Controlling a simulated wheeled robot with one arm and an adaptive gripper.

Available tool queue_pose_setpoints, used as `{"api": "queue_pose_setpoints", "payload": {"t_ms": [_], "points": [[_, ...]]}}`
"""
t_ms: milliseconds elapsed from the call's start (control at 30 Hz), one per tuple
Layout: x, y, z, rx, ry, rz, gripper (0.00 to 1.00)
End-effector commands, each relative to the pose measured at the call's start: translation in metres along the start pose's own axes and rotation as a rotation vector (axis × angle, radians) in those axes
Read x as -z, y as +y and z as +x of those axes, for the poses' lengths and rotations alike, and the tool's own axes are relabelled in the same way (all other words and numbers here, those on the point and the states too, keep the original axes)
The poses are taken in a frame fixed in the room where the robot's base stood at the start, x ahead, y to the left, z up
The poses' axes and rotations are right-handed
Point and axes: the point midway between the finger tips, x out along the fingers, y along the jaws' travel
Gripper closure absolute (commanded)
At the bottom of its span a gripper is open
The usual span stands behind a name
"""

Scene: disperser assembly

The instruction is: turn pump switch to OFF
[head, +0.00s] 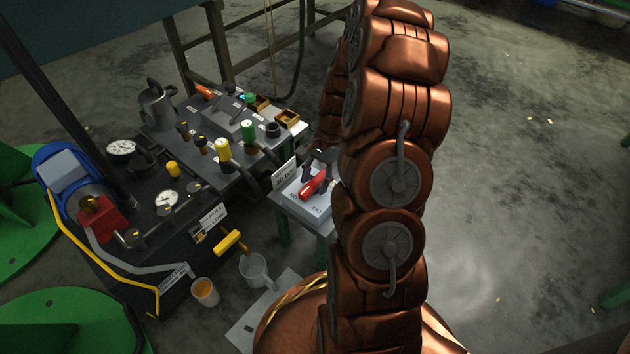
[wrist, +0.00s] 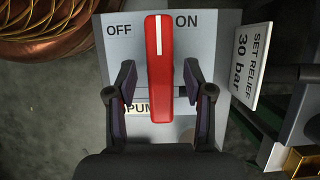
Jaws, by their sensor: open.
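The pump switch is a red lever handle (wrist: 159,62) with a white line, on a light grey box (wrist: 219,50). In the wrist view its white-marked end points between the printed OFF and ON labels. My gripper (wrist: 160,78) is open, with one dark finger on each side of the handle. Gaps show between the fingers and the handle, and the gripper does not hold it. A PUMP label is partly hidden below the handle. In the head view the red handle (head: 313,187) sits on its box (head: 312,208), and my arm hides part of that area.
A "SET RELIEF 30 bar" sign (wrist: 250,63) stands right beside the box. To the left in the head view is a dark bench with gauges (head: 168,199), yellow-capped parts and a blue motor (head: 62,168). A jug (head: 254,270) and an orange-filled cup (head: 205,291) stand below.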

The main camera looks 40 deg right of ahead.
Motion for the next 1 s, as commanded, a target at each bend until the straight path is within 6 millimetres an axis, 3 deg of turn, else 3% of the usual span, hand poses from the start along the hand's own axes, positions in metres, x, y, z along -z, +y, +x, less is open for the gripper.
{"api": "queue_pose_setpoints", "payload": {"t_ms": [167,633,1000], "points": [[-0.0001,-0.0001,-0.0008,0.0,0.001,0.0,0.5],[0.0001,0.0001,-0.0009,0.0,0.0,0.0,0.99],[-0.0006,0.0002,-0.0024,-0.014,0.0,-0.03,1.0]]}}
